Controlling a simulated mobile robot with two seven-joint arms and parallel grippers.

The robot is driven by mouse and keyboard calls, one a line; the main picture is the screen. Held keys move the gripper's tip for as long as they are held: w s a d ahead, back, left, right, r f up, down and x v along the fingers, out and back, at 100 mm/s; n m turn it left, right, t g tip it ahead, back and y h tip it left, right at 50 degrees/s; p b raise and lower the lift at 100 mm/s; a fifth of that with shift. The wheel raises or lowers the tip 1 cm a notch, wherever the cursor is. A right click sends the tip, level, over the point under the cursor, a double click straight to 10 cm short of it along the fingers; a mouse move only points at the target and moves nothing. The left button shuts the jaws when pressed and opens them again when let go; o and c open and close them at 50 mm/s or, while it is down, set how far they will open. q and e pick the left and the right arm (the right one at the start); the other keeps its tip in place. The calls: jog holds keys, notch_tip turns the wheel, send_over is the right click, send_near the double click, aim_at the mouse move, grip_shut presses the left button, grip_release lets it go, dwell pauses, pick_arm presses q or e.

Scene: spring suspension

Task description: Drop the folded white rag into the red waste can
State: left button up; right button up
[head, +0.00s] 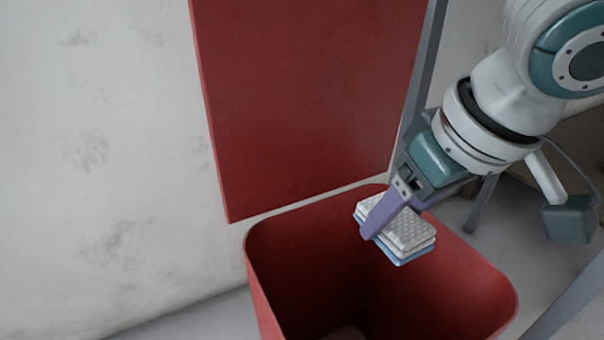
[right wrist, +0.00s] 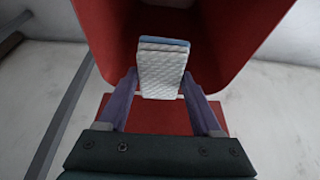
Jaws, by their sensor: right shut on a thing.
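The folded white rag (head: 408,232) has a textured top and a blue layer underneath. My right gripper (head: 372,232) is shut on it and holds it over the open mouth of the red waste can (head: 470,283), near the can's back edge. In the right wrist view the rag (right wrist: 162,75) sits between the two purple fingers of the gripper (right wrist: 160,88), with the can's red inner wall (right wrist: 225,45) beyond it. The can's bottom is mostly in shadow. My left gripper is not in view.
The can's red lid (head: 305,95) stands raised behind the opening. A pale, stained wall (head: 95,150) is on the left. A grey post (head: 428,60) and a dark table-like thing (head: 575,150) are behind my right arm.

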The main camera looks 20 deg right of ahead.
jog(key=o, duration=1.4)
jog(key=shift+r, duration=0.1)
jog(key=p+v, duration=0.5)
jog(key=v, duration=0.3)
jog(key=shift+s+r+p, duration=0.1)
jog(key=shift+r+p, duration=0.25)
jog(key=shift+p, duration=0.05)
jog(key=shift+s+r, duration=0.25)
jog(key=shift+r, duration=0.2)
jog(key=shift+r+p, duration=0.1)
jog(key=shift+p, duration=0.2)
